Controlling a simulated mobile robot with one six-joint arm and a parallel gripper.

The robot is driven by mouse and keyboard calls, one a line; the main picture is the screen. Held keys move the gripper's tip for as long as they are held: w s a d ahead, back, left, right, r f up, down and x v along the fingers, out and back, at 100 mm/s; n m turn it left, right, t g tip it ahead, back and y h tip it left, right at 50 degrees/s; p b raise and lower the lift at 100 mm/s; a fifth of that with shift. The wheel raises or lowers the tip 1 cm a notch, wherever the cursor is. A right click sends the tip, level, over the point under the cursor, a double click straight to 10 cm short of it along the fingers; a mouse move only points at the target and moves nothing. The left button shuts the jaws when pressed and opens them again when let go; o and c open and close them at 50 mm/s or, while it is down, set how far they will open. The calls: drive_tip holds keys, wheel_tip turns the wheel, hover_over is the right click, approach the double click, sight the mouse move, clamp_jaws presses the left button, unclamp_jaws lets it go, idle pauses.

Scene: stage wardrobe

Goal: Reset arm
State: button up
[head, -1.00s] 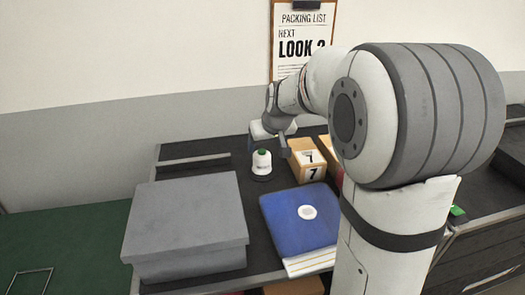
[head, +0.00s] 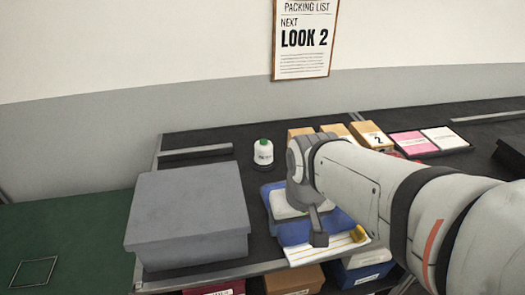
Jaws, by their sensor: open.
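My gripper (head: 314,225) hangs over the blue folded cloth (head: 266,190) in the middle of the head view. It points down and is open, with nothing seen between its jaws. One dark finger shows in front; the other is hidden or hard to make out. My arm reaches in from the right and covers part of the cloth. A white and yellow striped piece (head: 310,252) lies at the front edge of the cloth, just below the finger. I cannot tell whether the finger touches anything.
A grey lidded box (head: 187,215) stands left of the cloth. A white spool with a green top (head: 263,153) stands behind. Boxes, one marked 2 (head: 372,136), and a tray with pink and white cards (head: 428,141) sit behind my arm. A packing list (head: 304,40) hangs on the wall.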

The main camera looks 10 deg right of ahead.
drive_tip(key=shift+r, duration=0.15)
wheel_tip(320, 180, up, 7)
drive_tip(key=p, duration=0.6)
drive_tip(key=shift+s+p, duration=0.15)
drive_tip(key=shift+p, duration=0.25)
drive_tip(key=shift+r, duration=0.1)
